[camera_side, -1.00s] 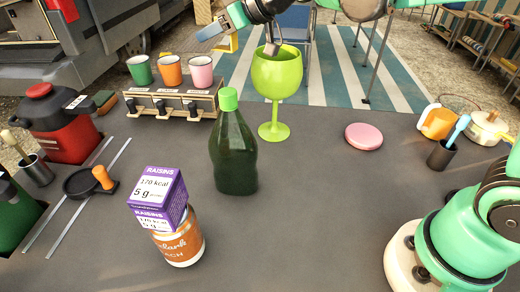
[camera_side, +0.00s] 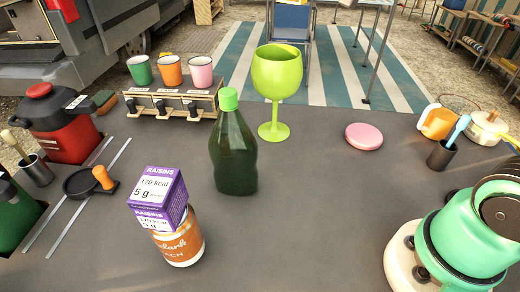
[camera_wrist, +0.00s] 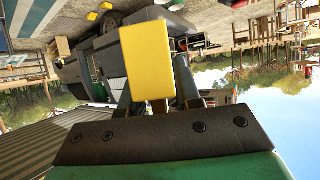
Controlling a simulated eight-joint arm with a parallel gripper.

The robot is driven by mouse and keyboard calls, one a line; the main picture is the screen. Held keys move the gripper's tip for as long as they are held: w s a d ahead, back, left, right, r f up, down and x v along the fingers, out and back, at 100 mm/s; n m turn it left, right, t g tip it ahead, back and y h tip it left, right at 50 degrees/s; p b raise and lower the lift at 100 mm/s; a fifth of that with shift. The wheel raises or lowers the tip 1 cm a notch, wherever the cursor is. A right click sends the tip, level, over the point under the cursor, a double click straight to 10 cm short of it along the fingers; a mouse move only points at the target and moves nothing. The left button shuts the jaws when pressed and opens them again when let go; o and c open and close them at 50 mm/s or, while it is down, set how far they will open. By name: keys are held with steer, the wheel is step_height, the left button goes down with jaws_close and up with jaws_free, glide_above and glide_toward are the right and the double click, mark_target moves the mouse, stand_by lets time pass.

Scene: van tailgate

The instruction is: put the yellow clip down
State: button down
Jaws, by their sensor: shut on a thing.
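The yellow clip (camera_wrist: 148,58) shows in the wrist view as a yellow block standing up from my gripper, in the middle of the picture. My gripper (camera_wrist: 150,95) is shut on it; the block hides part of the fingers. The wrist view is tilted, with sky at the right, and no table surface shows close under the clip. In the side view neither my gripper nor the clip is in sight.
The grey table holds a green goblet (camera_side: 277,80), a dark green bottle (camera_side: 233,150), a raisins box (camera_side: 160,195) on a jar (camera_side: 180,240), and a pink disc (camera_side: 364,136). Cups stand on a rack (camera_side: 172,103) at the back left. The centre right is bare.

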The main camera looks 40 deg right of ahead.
steer(key=shift+a+r, duration=0.25)
steer(key=shift+r, duration=0.1)
steer(key=s+a+f, duration=0.1)
steer(key=a+f, duration=0.2)
steer(key=a, duration=0.2)
steer(key=m+h, duration=0.8)
steer(key=h, duration=0.1)
glide_above(245, 192)
steer(key=f, duration=0.2)
step_height(245, 192, up, 4)
steer(key=s+a+r+m+g+h, duration=0.1)
steer(key=s+a+m+g+h, duration=0.1)
steer(key=m+g+h, duration=0.15)
steer(key=shift+m+t, duration=0.25)
steer(key=shift+m, duration=0.2)
step_height(245, 192, down, 31)
steer(key=shift+s+a+f, duration=0.1)
steer(key=shift+f, duration=0.05)
steer(key=c, duration=0.6)
jaws_free()
steer(key=shift+a, duration=0.1)
